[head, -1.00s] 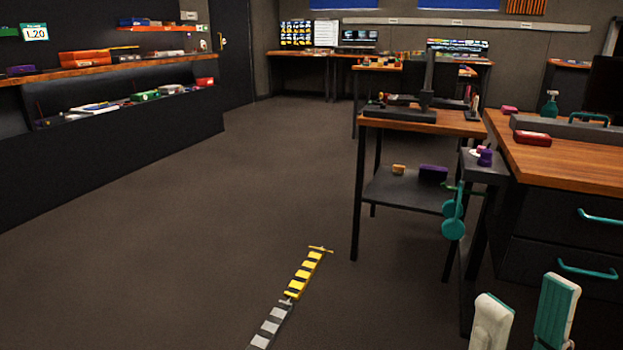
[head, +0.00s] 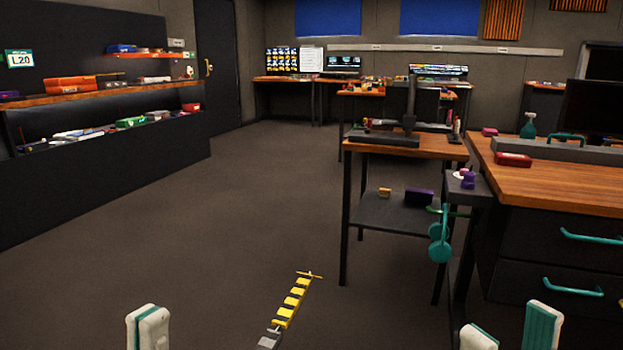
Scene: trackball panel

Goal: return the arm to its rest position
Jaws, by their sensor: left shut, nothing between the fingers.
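My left gripper (head: 148,328) shows at the bottom left, white and green, with its fingers together and nothing held. It is over the bare floor, and the rest of the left arm is below the picture. My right gripper (head: 510,333) shows at the bottom right. Its two white and green fingers stand apart with nothing seen between them. It is in front of the dark drawer unit (head: 545,245). The lower parts of both grippers are cut off by the frame edge. I cannot make out a trackball panel.
A wooden-topped stand (head: 425,147) with a lower shelf is right of centre. Teal headphones (head: 440,243) hang at its right side. A wooden workbench (head: 560,180) is at the right. Shelves (head: 60,102) line the left wall. A striped yellow strip (head: 294,300) lies on the open floor.

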